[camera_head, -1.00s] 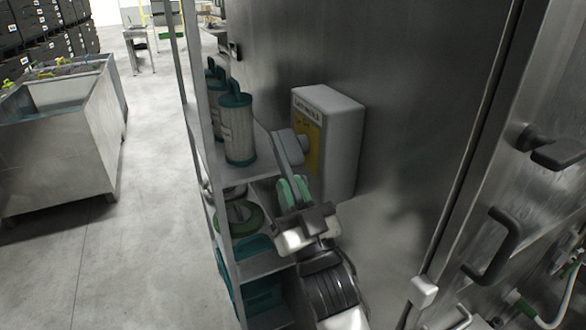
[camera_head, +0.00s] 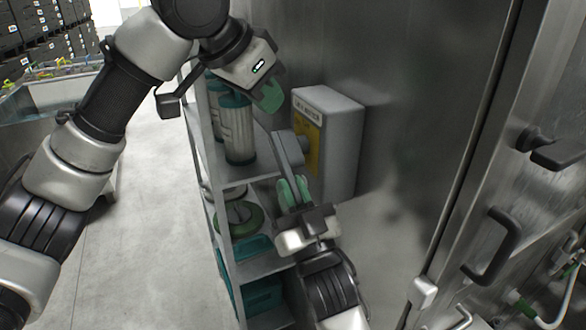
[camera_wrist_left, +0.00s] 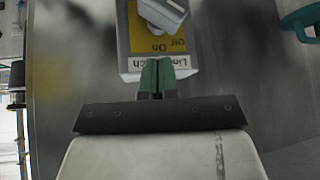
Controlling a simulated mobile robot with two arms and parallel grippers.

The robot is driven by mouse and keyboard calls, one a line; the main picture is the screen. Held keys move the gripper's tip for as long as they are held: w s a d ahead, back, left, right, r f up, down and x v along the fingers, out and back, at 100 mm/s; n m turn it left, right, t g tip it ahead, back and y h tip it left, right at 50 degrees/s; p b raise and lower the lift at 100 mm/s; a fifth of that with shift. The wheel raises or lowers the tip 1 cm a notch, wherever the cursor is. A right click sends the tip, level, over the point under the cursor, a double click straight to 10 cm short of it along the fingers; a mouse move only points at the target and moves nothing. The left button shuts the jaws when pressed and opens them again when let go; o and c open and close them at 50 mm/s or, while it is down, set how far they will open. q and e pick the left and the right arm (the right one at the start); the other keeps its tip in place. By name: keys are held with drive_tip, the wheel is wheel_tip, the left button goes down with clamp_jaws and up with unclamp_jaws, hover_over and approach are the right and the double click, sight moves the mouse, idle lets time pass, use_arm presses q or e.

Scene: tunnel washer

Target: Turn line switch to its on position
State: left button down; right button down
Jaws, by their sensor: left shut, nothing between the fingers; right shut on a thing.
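The line switch is a grey box (camera_head: 335,140) on the metal wall with a yellow plate (camera_head: 309,145). Its grey lever (camera_head: 287,150) points down toward the viewer in the head view. My right gripper (camera_head: 291,188) is shut on the lever's lower end. My left gripper (camera_head: 270,98) is shut and empty, above and left of the box. In the left wrist view the box (camera_wrist_left: 133,68) appears upside down with "Off" and "On" marks, and the lever (camera_wrist_left: 163,12) shows at the top edge. My left fingertips (camera_wrist_left: 156,78) are in front of the box's label.
A shelf rack (camera_head: 235,190) with green-capped filter cylinders (camera_head: 238,130) stands just left of the switch. Door handles (camera_head: 492,247) stick out of the metal wall at right. The floor (camera_head: 150,230) at left is clear.

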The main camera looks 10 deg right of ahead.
use_arm(q)
drive_tip(key=s+d+r+m+y, duration=0.2)
drive_tip(key=s+y, duration=0.1)
drive_tip(key=s, duration=0.6)
drive_tip(key=g, duration=0.1)
hover_over(296, 183)
drive_tip(key=s, duration=0.3)
wheel_tip(296, 183, down, 9)
drive_tip(key=f, duration=0.1)
drive_tip(key=w, duration=0.1)
drive_tip(key=f, duration=0.1)
drive_tip(key=shift+w+a+f+y, duration=0.3)
drive_tip(key=shift+w, duration=0.1)
drive_tip(key=shift+w+f, duration=0.15)
drive_tip(key=shift+f, duration=0.15)
